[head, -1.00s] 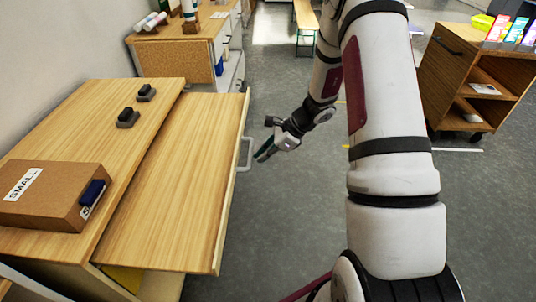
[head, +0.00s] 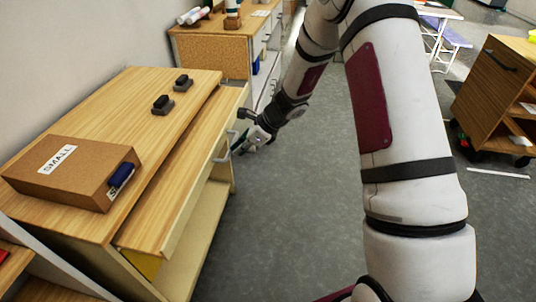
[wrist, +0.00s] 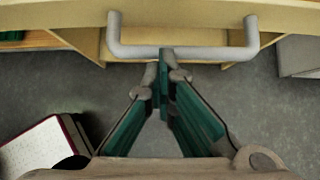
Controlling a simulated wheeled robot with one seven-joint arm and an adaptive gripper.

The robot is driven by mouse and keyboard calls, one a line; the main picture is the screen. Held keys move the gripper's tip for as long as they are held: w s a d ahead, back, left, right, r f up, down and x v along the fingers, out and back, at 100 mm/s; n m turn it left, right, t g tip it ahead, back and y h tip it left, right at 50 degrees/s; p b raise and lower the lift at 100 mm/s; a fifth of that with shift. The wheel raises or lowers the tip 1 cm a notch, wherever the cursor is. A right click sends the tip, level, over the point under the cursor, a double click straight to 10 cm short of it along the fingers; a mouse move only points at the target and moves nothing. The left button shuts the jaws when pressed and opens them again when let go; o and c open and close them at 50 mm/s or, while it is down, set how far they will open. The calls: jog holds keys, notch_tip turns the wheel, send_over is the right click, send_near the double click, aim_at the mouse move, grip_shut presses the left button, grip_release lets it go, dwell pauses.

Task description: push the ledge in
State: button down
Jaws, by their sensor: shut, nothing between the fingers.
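The ledge (head: 176,178) is a flat light-wood pull-out board at the cabinet's right side, partly out in the head view. Its grey bar handle (head: 222,150) is on its front edge. In the wrist view the ledge's edge (wrist: 190,35) runs across the top, with the handle (wrist: 125,50) below it. My gripper (head: 244,143) is shut and empty at the handle. In the wrist view its closed fingertips (wrist: 164,62) meet in front of the handle's bar; I cannot tell whether they touch it.
On the cabinet top (head: 130,105) lie a brown box labelled SMALL (head: 75,170) and two small black objects (head: 162,104). Below the ledge is an open shelf (head: 205,220). Another cabinet (head: 215,50) stands behind. A wooden cart (head: 492,85) stands at right. Grey floor lies clear between.

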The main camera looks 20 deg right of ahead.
aim_at(199, 147)
jog(key=w+a, duration=0.2)
jog(key=a, duration=0.1)
jog(key=w+a, duration=0.2)
jog(key=a, duration=0.2)
jog(key=w+a+b, duration=0.1)
jog(key=w+a, duration=0.1)
jog(key=a, duration=0.1)
jog(key=shift+w+a, duration=0.15)
jog(key=shift+a, duration=0.25)
jog(key=shift+d, duration=0.1)
